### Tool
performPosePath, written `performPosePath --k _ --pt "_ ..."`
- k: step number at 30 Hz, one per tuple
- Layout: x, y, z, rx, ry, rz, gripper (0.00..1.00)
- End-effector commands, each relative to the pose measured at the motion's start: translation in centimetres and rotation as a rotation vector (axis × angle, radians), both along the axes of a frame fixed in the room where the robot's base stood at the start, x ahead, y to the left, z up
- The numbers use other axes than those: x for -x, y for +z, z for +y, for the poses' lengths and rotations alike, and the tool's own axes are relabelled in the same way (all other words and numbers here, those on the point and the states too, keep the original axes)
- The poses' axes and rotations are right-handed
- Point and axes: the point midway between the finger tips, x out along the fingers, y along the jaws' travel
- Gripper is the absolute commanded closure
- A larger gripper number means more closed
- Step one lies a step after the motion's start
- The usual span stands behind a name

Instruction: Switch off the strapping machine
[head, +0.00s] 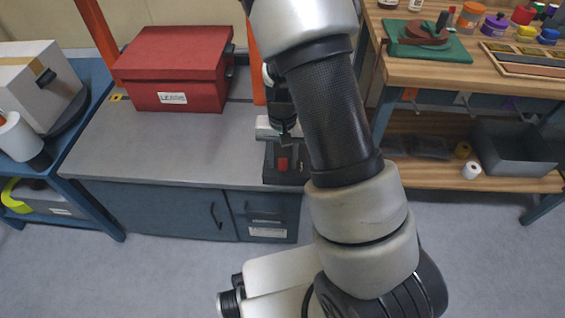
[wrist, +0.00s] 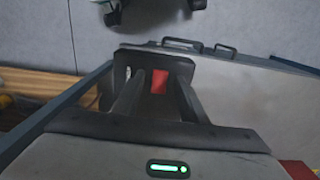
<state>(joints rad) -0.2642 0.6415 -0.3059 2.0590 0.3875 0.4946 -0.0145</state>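A red switch (head: 283,164) sits on a small dark box (head: 268,176) at the front right edge of the grey bench. No label naming the strapping machine is readable. My gripper (head: 284,138) is just above and behind the switch in the head view, pointing down, partly hidden by my arm. In the wrist view my gripper's two dark fingers (wrist: 158,100) stand apart, with the red switch (wrist: 158,80) showing in the gap between them. The gripper looks open and empty. I cannot tell whether the fingers touch the box.
A red lidded box (head: 178,72) stands on the bench (head: 150,140), left of my gripper. A blue cart (head: 75,115) with a white carton (head: 30,80) is at the left. A wooden shelf unit (head: 480,75) with jars and trays is at the right. The bench's front middle is clear.

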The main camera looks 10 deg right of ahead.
Motion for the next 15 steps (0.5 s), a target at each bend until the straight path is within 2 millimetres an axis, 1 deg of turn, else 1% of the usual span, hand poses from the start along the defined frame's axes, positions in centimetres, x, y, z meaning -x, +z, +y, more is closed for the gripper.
performPosePath --k 3,11,15 --pt "0.0 -0.56 0.0 0.0 -0.001 0.0 0.61" --pt "0.0 -0.59 0.01 0.0 0.0 0.0 0.61" --pt "0.0 -0.58 0.01 0.0 0.0 0.0 0.85"
